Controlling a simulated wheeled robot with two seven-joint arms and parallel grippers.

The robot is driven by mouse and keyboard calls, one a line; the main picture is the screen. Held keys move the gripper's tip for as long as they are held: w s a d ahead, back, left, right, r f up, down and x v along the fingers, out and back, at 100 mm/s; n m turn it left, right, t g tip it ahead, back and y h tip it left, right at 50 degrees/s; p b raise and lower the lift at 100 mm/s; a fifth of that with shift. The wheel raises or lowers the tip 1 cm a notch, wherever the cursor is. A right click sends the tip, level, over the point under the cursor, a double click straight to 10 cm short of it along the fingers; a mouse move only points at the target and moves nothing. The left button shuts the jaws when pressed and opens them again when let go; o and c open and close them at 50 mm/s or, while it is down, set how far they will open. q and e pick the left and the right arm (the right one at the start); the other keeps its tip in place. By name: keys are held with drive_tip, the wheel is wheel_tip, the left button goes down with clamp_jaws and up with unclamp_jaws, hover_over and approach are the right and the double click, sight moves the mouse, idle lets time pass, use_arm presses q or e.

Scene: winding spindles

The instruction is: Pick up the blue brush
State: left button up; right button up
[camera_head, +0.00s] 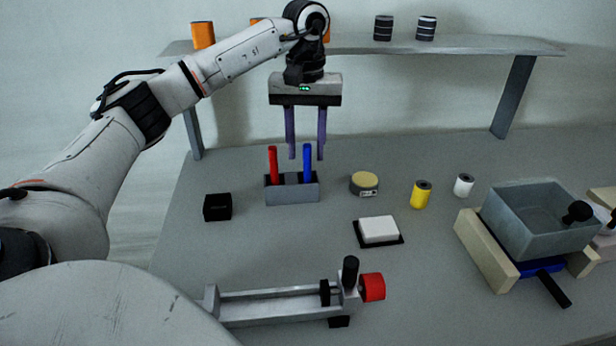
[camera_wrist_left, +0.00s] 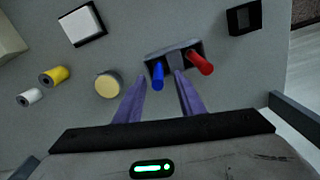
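The blue brush (camera_head: 307,163) stands upright in the right part of a small grey holder (camera_head: 292,194). A red brush (camera_head: 273,164) stands in its left part. My left gripper (camera_head: 306,156) is above and just behind the holder, fingers pointing down, open and empty. In the left wrist view, the blue brush (camera_wrist_left: 158,76) shows between the lines of the two purple fingers (camera_wrist_left: 160,85), nearer the left one. The red brush (camera_wrist_left: 199,62) lies just beyond the right fingertip. The brushes' lower ends are hidden in the holder. My right gripper is not in view.
A black box (camera_head: 217,207) stands left of the holder. A round tan tin (camera_head: 364,183), yellow spool (camera_head: 421,194), white spool (camera_head: 464,185) and white pad (camera_head: 379,230) lie to the right. A grey shelf (camera_head: 460,46) spans behind. A winding device (camera_head: 280,303) is in front.

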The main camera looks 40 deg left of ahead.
sight(307, 163)
use_arm(q)
wheel_tip(307, 163, down, 4)
drive_tip(key=shift+d+f, duration=0.15)
drive_tip(key=shift+f, duration=0.05)
drive_tip(key=shift+c, duration=0.5)
clamp_jaws()
drive_tip(key=shift+r, duration=0.15)
